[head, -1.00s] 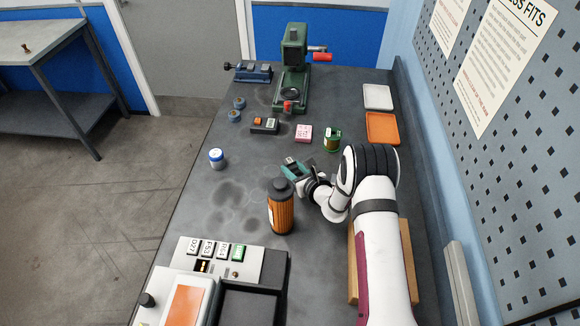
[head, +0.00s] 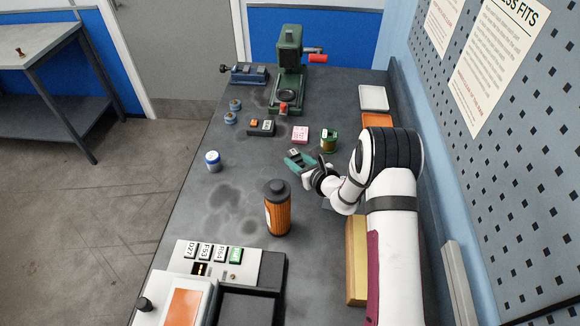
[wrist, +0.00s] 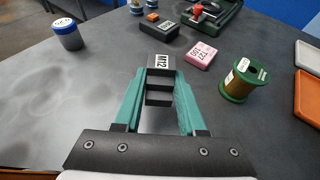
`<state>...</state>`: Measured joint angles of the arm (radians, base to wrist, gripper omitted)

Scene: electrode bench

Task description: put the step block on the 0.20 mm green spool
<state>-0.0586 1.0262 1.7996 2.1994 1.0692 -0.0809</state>
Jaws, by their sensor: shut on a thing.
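My gripper (wrist: 160,88) has teal fingers shut on the step block (wrist: 162,62), a dark stepped piece with a white M12 label. The block points away from the wrist. In the head view my gripper (head: 296,162) is over the middle of the bench, with the block (head: 293,152) small at its tip. The green spool (wrist: 239,80), with green flanges and coppery winding, stands upright to the right of the block and apart from it. It also shows in the head view (head: 329,141), beyond my gripper and to its right. Its label is too small to read.
A pink labelled block (wrist: 200,54) stands just beyond my gripper, left of the spool. An orange bottle (head: 278,210) stands nearer. A white-and-blue jar (head: 213,161) is left. Orange (head: 377,121) and white (head: 373,98) trays lie right; a green press (head: 288,75) stands at the back.

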